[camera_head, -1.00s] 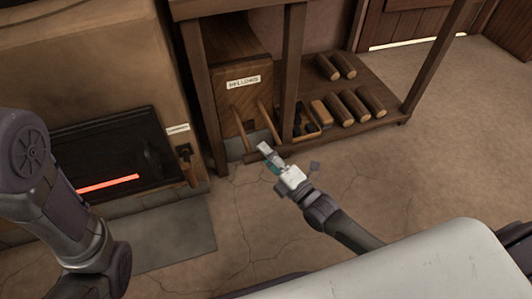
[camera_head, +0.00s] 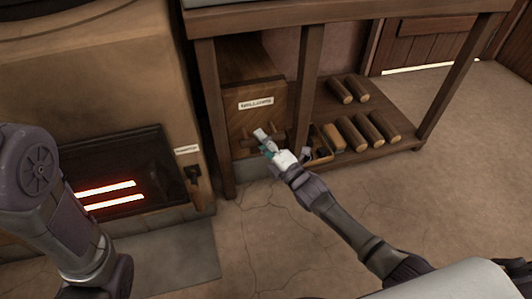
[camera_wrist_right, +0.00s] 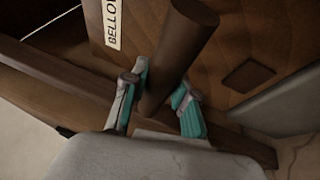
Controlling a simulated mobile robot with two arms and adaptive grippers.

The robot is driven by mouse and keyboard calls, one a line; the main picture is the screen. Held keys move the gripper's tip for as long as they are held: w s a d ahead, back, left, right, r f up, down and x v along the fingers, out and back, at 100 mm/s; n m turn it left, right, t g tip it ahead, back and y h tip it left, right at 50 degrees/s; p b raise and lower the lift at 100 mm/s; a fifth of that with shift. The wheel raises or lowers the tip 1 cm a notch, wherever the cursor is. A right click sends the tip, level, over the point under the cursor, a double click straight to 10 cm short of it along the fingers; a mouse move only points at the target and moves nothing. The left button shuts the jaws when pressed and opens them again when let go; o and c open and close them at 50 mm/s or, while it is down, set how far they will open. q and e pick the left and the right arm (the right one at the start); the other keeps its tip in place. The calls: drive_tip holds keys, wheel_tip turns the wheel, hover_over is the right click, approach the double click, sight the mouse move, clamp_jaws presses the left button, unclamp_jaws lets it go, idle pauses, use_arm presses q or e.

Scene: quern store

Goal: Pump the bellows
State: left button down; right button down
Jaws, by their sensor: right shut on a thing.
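The bellows (camera_head: 261,88) is a wooden box with a white label on its front, standing under the table at its left end. The box front and its label also show in the right wrist view (camera_wrist_right: 231,45). My right gripper (camera_head: 265,140) is at the lower front of the box. In the right wrist view its teal-padded fingers (camera_wrist_right: 160,108) are shut on a round wooden bellows handle (camera_wrist_right: 178,55), one finger on each side. In the head view the gripper hides part of the handles. My left arm comes in at the left edge, and its gripper is out of view.
Left of the table is a hearth (camera_head: 117,172) with two glowing red bars. A small dark lever (camera_head: 194,174) is on its right side. Several logs (camera_head: 352,134) lie on the low shelf. Table legs stand close on both sides of the bellows.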

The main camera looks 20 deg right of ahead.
drive_tip(key=shift+w+f, duration=0.1)
drive_tip(key=shift+w, duration=0.1)
drive_tip(key=c, duration=0.9)
unclamp_jaws()
drive_tip(key=shift+s, duration=0.1)
drive_tip(key=shift+s, duration=0.1)
drive_tip(key=v, duration=1.1)
drive_tip(key=shift+s+d, duration=0.25)
drive_tip(key=shift+s, duration=0.1)
